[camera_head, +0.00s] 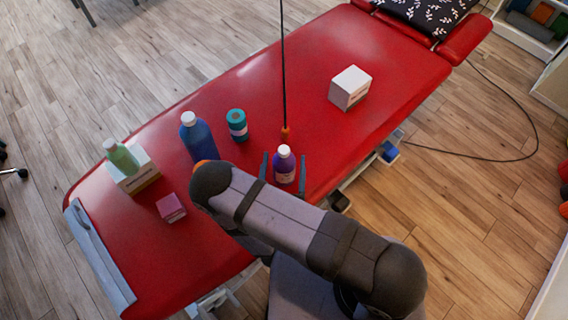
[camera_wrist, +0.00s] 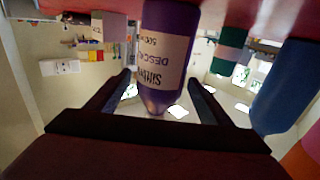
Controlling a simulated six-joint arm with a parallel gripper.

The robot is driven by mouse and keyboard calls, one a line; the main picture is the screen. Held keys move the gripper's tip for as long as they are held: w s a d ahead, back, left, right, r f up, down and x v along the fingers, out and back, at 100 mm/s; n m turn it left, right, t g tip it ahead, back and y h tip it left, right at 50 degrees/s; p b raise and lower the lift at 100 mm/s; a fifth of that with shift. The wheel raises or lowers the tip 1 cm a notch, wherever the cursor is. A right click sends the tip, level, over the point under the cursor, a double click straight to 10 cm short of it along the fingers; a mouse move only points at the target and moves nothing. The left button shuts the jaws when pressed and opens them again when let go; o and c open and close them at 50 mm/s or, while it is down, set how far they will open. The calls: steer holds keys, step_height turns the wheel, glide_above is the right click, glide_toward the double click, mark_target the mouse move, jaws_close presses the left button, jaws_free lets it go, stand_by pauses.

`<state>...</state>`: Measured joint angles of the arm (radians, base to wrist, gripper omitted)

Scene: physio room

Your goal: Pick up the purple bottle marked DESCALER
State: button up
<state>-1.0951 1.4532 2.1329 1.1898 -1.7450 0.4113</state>
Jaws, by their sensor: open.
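The purple bottle (camera_head: 284,171) with a white cap and pale label stands on the red treatment table, near its front edge. In the wrist view the purple bottle (camera_wrist: 165,50) appears upside down, and its label shows part of the word DESCALER. My gripper (camera_head: 284,174) is open, with one finger on each side of the bottle. In the wrist view my gripper (camera_wrist: 158,84) has visible gaps between its fingers and the bottle. My arm hides part of the table in front.
Another white box (camera_head: 350,87) is at right.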

mark_target(284, 149)
steer(key=shift+w, duration=0.45)
steer(key=shift+c, duration=0.4)
steer(key=c, duration=1.5)
steer(key=shift+r, duration=0.15)
step_height(284, 149, up, 10)
steer(key=p, duration=0.8)
